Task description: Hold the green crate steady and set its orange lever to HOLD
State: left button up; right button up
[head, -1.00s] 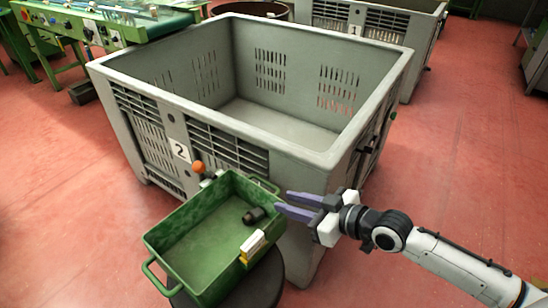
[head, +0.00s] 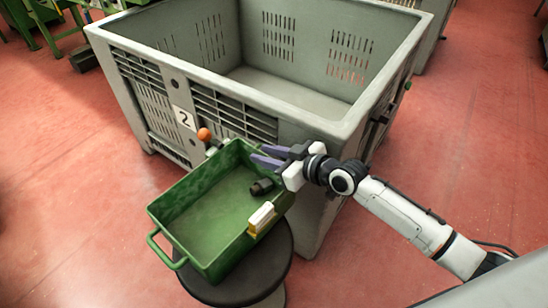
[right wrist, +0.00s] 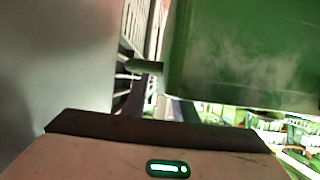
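The green crate (head: 195,190) sits tilted in the picture on a dark round stool, with a handle at its near left end. Its orange lever knob (head: 204,134) stands at the far left corner; I cannot read any HOLD mark. My right gripper (head: 257,155) is at the crate's far right end, its two purple fingers apart, reaching over or beside the rim. The far handle is mostly hidden there; I cannot tell if the fingers touch it. In the right wrist view the crate wall (right wrist: 240,55) and a green handle bar (right wrist: 145,66) show close up. My left gripper is not in view.
A large grey bin (head: 330,130) marked 2 stands right behind the crate. The stool (head: 262,265) is under the crate. A dark fitting (head: 262,187) lies inside the crate, and a white and yellow block (head: 261,218) is on its right rim. Red floor is free at left.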

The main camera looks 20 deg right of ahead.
grip_shut()
dwell(1.4)
